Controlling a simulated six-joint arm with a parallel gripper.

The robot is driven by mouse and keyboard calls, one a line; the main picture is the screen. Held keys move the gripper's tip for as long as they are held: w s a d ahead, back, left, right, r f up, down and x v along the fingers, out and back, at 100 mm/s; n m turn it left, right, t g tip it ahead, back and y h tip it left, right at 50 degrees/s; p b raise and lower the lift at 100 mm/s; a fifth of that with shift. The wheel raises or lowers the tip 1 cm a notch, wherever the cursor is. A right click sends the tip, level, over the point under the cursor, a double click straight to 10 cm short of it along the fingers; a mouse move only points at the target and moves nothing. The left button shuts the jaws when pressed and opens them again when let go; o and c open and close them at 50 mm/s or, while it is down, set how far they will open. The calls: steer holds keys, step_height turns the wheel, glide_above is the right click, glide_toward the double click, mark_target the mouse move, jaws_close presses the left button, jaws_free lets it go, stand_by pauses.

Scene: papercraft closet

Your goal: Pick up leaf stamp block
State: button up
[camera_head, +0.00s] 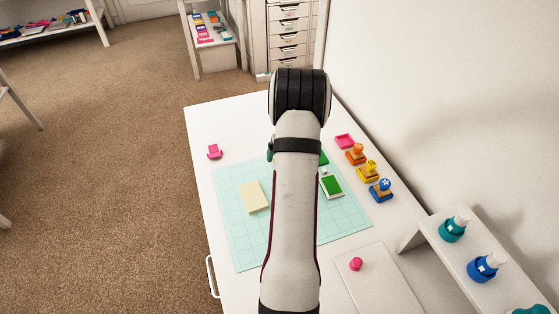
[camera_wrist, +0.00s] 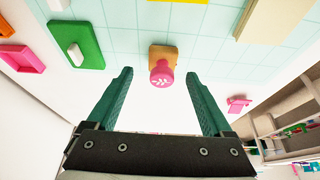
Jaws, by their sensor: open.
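The leaf stamp block (camera_wrist: 163,73) has a pink round top with a white leaf mark and a tan wooden base. In the wrist view it stands on the pale teal gridded mat (camera_wrist: 125,40). My gripper (camera_wrist: 158,77) is open, with its dark teal fingers on either side of the stamp's pink top. The fingers show no contact with it. In the head view my arm hides the stamp and most of the gripper; the mat (camera_head: 238,226) shows there.
A green pad (camera_wrist: 87,38) and a pink tray (camera_wrist: 18,61) lie left of the stamp in the wrist view. A cream block (camera_head: 254,197) is on the mat. Orange (camera_head: 356,156), yellow (camera_head: 368,172) and blue (camera_head: 381,190) stamps stand along the wall side.

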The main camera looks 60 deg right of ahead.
steer(key=x, duration=0.3)
steer(key=shift+w, duration=0.15)
jaws_close()
